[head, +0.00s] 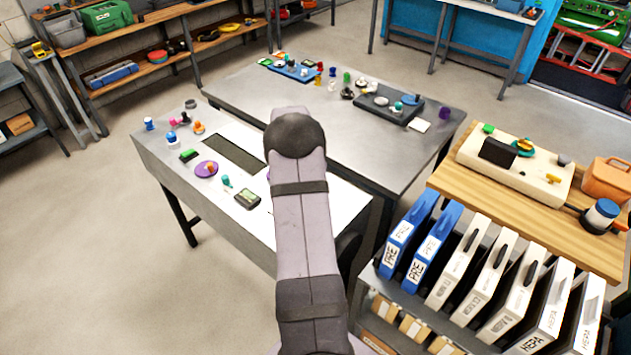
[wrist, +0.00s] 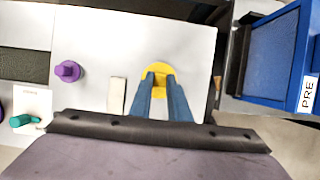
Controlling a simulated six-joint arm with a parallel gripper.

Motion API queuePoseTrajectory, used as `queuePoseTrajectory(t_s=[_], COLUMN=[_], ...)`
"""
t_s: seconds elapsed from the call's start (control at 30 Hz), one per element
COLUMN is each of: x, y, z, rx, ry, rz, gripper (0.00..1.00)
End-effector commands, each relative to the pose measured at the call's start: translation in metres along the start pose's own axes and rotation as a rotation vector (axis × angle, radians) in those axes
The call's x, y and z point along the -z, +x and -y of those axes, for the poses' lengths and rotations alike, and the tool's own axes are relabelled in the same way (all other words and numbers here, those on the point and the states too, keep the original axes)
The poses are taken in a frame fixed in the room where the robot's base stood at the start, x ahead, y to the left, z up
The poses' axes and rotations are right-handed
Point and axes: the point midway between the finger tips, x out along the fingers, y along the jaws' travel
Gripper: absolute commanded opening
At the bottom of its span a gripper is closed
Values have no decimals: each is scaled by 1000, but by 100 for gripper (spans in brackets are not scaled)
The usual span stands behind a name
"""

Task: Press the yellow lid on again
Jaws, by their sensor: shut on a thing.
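The yellow lid (wrist: 158,69) is a round disc with a raised grip, in the upper middle of the wrist view, over the white worktop. My gripper (wrist: 161,88) has its two blue-grey fingers shut on the lid's raised grip. What lies under the lid is hidden, so I cannot tell whether it is seated on anything. In the head view my own arm covers the gripper and the lid.
In the wrist view a purple knob (wrist: 67,71) and a pale block (wrist: 117,95) lie left of the lid. A blue PRE filter case (wrist: 275,60) stands beyond the worktop's edge.

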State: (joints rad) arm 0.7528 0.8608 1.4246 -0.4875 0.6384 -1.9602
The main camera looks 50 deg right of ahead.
Motion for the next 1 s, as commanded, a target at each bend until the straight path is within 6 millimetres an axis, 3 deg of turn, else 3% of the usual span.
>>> queuePoseTrajectory(t_s=[0.07, 0.4, 1.0], x=[4, 11, 11], y=[11, 26, 28], z=[0, 0, 0], rx=[0, 0, 0], ry=[0, 0, 0], rz=[0, 0, 0], gripper=[0, 0, 0])
